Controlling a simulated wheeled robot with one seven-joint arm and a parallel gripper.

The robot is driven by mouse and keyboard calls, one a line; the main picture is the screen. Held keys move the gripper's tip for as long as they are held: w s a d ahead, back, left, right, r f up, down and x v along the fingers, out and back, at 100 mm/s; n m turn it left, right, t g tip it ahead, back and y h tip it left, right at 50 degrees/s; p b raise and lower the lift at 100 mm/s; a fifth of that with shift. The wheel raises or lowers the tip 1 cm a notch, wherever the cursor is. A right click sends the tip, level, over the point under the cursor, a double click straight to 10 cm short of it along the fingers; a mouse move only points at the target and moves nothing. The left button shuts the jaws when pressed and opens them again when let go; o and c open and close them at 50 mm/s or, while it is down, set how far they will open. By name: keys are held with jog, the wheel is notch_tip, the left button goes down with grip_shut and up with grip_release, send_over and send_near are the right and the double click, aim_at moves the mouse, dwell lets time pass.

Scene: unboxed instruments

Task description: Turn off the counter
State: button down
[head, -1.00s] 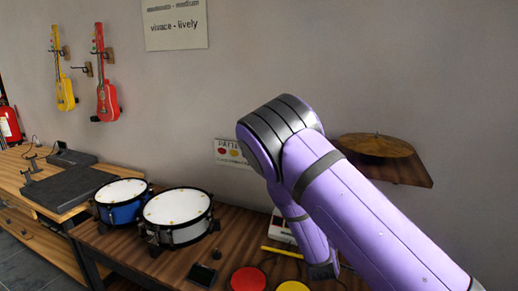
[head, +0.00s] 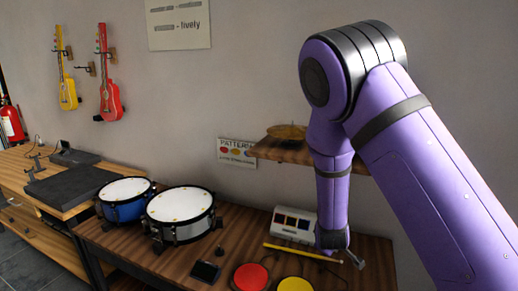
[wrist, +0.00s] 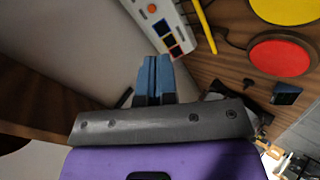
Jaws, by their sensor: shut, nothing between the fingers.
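A white box with dark windows (head: 293,224), likely the counter, stands at the back of the wooden table against the wall. My gripper (head: 357,262) is low over the table, to the right of the box. In the wrist view its blue-grey fingers (wrist: 154,64) are together and empty, pointing toward the box with a visible gap. I cannot read which button is the power switch.
A yellow stick (head: 302,252) lies before the box. A red pad (head: 250,277) and yellow pad (head: 295,285) lie in front. A white drum (head: 180,212) and blue drum (head: 124,198) stand left. A wall shelf (head: 290,152) holding a cymbal (head: 287,131) is above.

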jog(key=s+d+r+m+g+y, duration=0.15)
jog(key=s+r, duration=0.25)
jog(key=r, duration=0.4)
jog(key=s+d+r+m+y, duration=0.1)
jog(key=s+r+m+y, duration=0.2)
jog(key=r, duration=0.5)
jog(key=s+d+r+m+g, duration=0.1)
jog(key=s+r+m, duration=0.1)
jog(key=s+r, duration=0.5)
jog(key=s+d+r+m, duration=0.1)
jog(key=s+r, duration=0.4)
jog(key=s, duration=0.5)
jog(key=s+d+r+m+h, duration=0.1)
jog(key=s+d+r, duration=0.3)
jog(key=s, duration=0.6)
notch_tip(320, 180, up, 2)
jog(key=shift+r+m+g, duration=0.15)
jog(key=shift+m+g, duration=0.3)
jog(key=shift+m, duration=0.2)
jog(key=shift+h, duration=0.25)
